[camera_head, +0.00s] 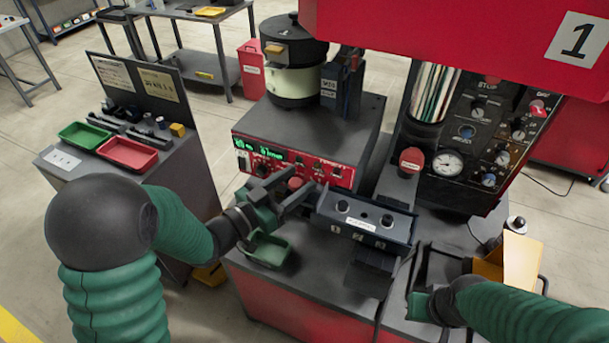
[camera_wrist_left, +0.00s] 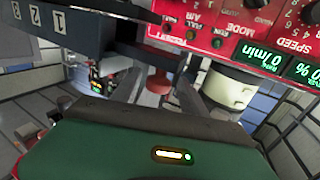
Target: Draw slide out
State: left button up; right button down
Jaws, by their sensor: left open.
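The slide (camera_head: 365,218) is a dark bar numbered 1, 2, 3, with round pieces on top, in front of the red-fronted feeder base. In the left wrist view the numbered bar (camera_wrist_left: 60,28) runs across the upper left. A red knob (camera_head: 295,183) shows at the slide's left end. My left gripper (camera_head: 299,182) is open, its fingers on either side of the knob. The left wrist view shows the red knob (camera_wrist_left: 160,82) between the fingers; contact cannot be told. My right gripper (camera_head: 440,262) is low at the right; its jaws are unclear.
A green tray (camera_head: 266,250) lies below my left gripper. The black and cream bowl unit (camera_head: 292,65) stands on the feeder base behind. A gauge panel (camera_head: 465,150) rises at the right. A side cart (camera_head: 75,180) holds red and green trays at the left.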

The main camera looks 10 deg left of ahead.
pick_arm(q)
jog(key=x, duration=0.3)
jog(key=shift+s+d, duration=0.1)
jog(key=shift+d, duration=0.05)
jog(key=shift+c, duration=0.4)
grip_shut()
dwell(0.8)
